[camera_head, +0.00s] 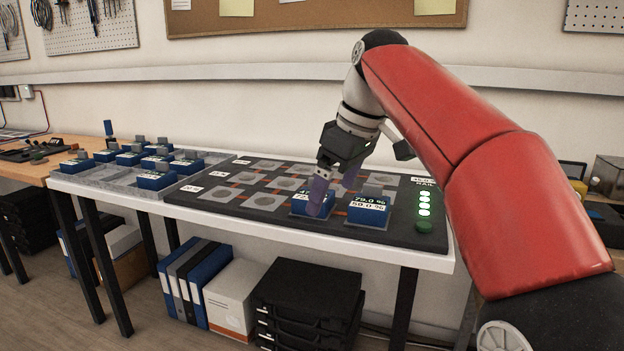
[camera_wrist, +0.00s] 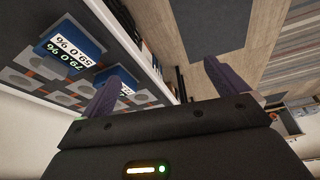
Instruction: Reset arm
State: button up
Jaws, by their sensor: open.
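My gripper (camera_head: 334,190) hangs over the front of the dark board (camera_head: 262,220) in the head view. Its purple fingers are apart, and I see nothing between them. In the wrist view my gripper (camera_wrist: 162,88) also shows spread fingers. One finger partly covers a blue block (camera_head: 302,208) with a percent display. Whether the finger touches that block I cannot tell. A second blue block (camera_head: 368,214) sits on the board just to the right. It reads 79.0 % over 59.0 % and shows upside down in the wrist view (camera_wrist: 72,38).
Several blue blocks sit on a grey tray (camera_head: 107,183) at left. Board slots with grey discs (camera_head: 215,193) look empty. Binders, a white box and black cases are under the white table (camera_head: 390,250).

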jog(key=s+d+f+m+t+h, duration=0.1)
jog(key=s+d+f+m, duration=0.4)
jog(key=s+f, duration=0.6)
jog(key=s+d+f+m+t+h, duration=0.2)
jog(key=s+d+f+m, duration=0.4)
jog(key=s+f, duration=0.5)
jog(key=shift+d+f+m, duration=0.3)
jog(key=shift+f, duration=0.45)
jog(key=shift+s, duration=0.1)
